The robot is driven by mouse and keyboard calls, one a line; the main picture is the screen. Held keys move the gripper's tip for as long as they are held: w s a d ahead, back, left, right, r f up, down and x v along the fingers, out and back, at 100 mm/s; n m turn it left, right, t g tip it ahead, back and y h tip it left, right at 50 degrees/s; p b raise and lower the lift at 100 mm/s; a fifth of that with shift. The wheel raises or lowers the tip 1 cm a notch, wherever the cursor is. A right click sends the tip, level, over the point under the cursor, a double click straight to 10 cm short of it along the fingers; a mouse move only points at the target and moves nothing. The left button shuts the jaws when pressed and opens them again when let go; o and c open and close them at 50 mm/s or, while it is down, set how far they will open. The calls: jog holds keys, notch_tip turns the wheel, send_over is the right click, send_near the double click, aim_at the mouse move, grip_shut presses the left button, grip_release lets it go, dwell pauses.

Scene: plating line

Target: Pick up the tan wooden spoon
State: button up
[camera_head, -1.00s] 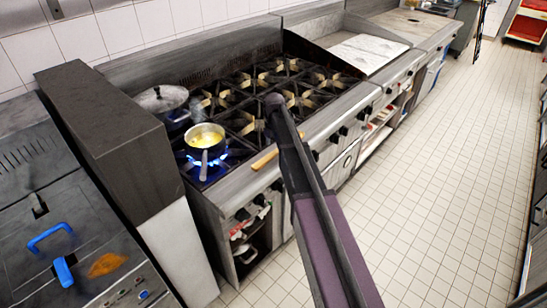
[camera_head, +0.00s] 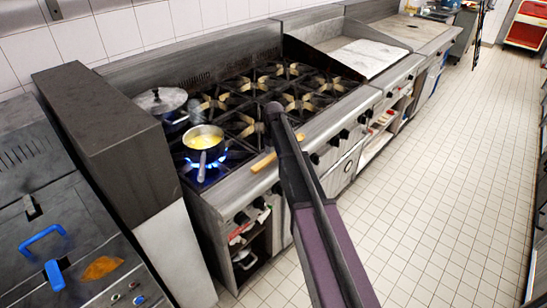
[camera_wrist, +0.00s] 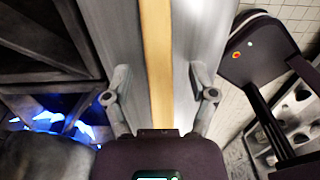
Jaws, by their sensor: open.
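The tan wooden spoon (camera_head: 263,162) lies on the steel front ledge of the stove. In the wrist view, a long straight stretch of the spoon (camera_wrist: 157,60) runs up the middle. My gripper (camera_wrist: 160,75) is open, with one finger on each side of the spoon and a gap on both sides. I cannot tell how high it is above the ledge. My gripper itself is not clearly seen in the head view.
A pot with yellow contents (camera_head: 204,141) stands over a blue flame at the stove's front left, its handle toward the ledge. A lidded pot (camera_head: 162,103) stands behind it. Other burners (camera_head: 300,102) are empty. Control knobs (camera_head: 314,158) line the stove front. The tiled floor (camera_head: 430,200) is clear.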

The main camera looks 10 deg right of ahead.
aim_at(274, 154)
grip_shut()
jog(key=shift+r, duration=0.2)
dwell(0.3)
notch_tip(274, 154, up, 4)
jog(key=p, duration=0.4)
jog(key=shift+f, duration=0.15)
jog(key=s+a+r+p, duration=0.1)
jog(key=s+a, duration=0.2)
jog(key=s, duration=1.2)
jog(key=shift+s, duration=0.35)
jog(key=shift+a, duration=0.1)
